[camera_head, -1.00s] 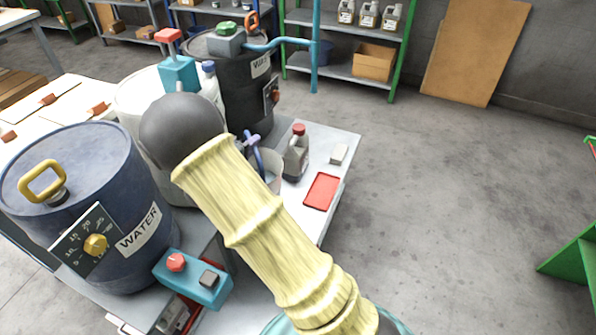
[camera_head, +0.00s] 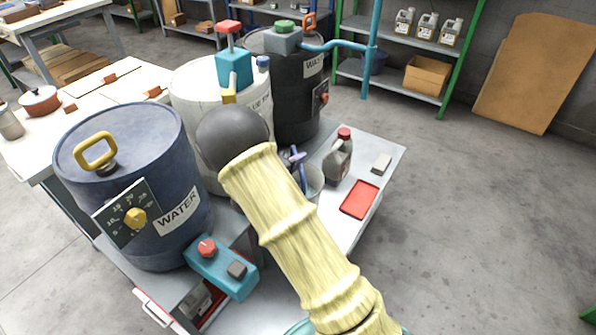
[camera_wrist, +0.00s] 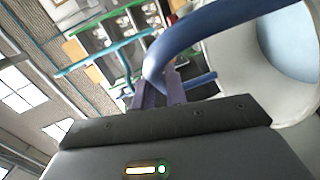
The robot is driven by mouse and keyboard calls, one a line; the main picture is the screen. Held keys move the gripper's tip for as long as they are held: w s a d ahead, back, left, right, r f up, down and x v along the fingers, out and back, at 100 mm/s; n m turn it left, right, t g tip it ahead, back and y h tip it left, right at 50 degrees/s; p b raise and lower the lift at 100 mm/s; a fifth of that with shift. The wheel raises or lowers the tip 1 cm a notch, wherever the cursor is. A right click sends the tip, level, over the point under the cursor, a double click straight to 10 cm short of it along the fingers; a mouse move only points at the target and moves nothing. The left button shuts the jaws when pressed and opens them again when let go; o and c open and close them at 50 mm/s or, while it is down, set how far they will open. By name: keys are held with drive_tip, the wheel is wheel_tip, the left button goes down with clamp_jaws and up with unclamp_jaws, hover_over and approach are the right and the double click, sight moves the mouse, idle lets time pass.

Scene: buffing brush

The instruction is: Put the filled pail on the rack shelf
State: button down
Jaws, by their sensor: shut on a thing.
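The pail (camera_head: 315,184) is a pale bucket with a blue handle, partly hidden behind my arm in the head view. It is at the bench, beside a grey bottle with a red cap. My gripper (camera_head: 297,156) has purple fingers and is shut on the pail's handle. In the wrist view the fingers (camera_wrist: 158,92) meet at the thick blue handle (camera_wrist: 205,35). The pail's pale wall and rim (camera_wrist: 228,62) show at the right, with light blue inside. I cannot tell whether the pail's base touches the bench. A green-framed rack with grey shelves (camera_head: 385,82) stands at the back.
A blue WATER drum (camera_head: 130,190), a white drum (camera_head: 190,95) and a black drum (camera_head: 290,85) crowd the bench's left side. A grey bottle (camera_head: 338,160) and red tray (camera_head: 360,199) are right of the pail. A cardboard box (camera_head: 432,75) occupies the rack's lower shelf.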

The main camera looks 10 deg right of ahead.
drive_tip(key=shift+f+b, duration=0.5)
drive_tip(key=shift+f, duration=1.4)
drive_tip(key=c, duration=1.4)
unclamp_jaws()
drive_tip(key=shift+c, duration=0.2)
drive_tip(key=p+v, duration=0.1)
drive_tip(key=v, duration=1.1)
drive_tip(key=shift+p, duration=0.35)
drive_tip(key=shift+w, duration=0.1)
